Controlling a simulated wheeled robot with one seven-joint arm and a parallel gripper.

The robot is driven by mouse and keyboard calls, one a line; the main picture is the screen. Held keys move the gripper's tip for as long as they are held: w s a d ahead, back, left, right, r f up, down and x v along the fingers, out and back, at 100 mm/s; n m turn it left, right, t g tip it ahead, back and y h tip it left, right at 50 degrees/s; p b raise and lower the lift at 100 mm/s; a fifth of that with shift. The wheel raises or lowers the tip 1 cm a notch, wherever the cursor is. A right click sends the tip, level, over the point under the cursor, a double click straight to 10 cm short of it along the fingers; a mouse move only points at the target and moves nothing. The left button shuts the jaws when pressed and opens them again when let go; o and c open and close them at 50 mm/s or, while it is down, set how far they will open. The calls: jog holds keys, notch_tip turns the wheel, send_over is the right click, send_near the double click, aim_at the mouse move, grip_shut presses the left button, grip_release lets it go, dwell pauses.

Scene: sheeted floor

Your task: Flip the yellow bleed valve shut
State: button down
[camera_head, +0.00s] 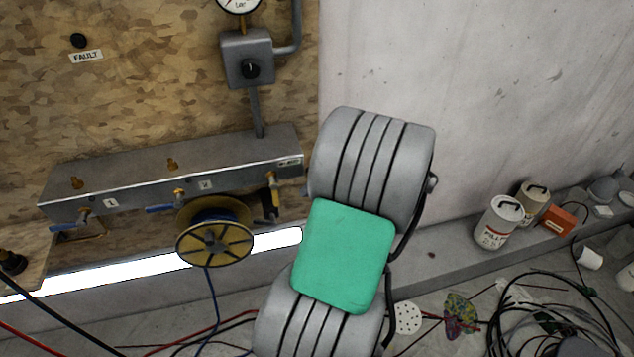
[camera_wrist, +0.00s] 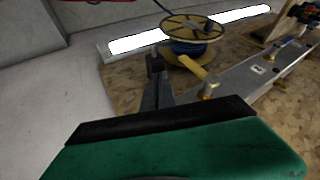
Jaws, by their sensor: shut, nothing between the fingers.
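The yellow bleed valve's lever (camera_head: 274,193) hangs down at the right end of the grey manifold (camera_head: 150,188). In the wrist view the lever (camera_wrist: 191,68) slants from a brass fitting toward the cable reel. My gripper (camera_wrist: 155,62) is shut and empty, its dark fingers just left of the lever in that view. I cannot tell whether they touch it. In the head view my grey and green arm hides most of the gripper; a dark part shows beside the lever.
Blue-handled valves (camera_head: 160,208) sit further left on the manifold. A cable reel (camera_head: 215,244) hangs close in front of it, left of the yellow lever. A bright light strip (camera_head: 130,273) runs below. Paint cans (camera_head: 499,222) and loose cables (camera_head: 550,310) lie right.

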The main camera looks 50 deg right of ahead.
aim_at(274, 190)
jog(key=w+a, duration=0.1)
jog(key=w+a+f, duration=0.1)
jog(key=w+a+p, duration=0.1)
jog(key=shift+w+a+f, duration=0.25)
jog(key=shift+a+f, duration=0.1)
jog(key=shift+f, duration=0.05)
jog(key=shift+f, duration=0.1)
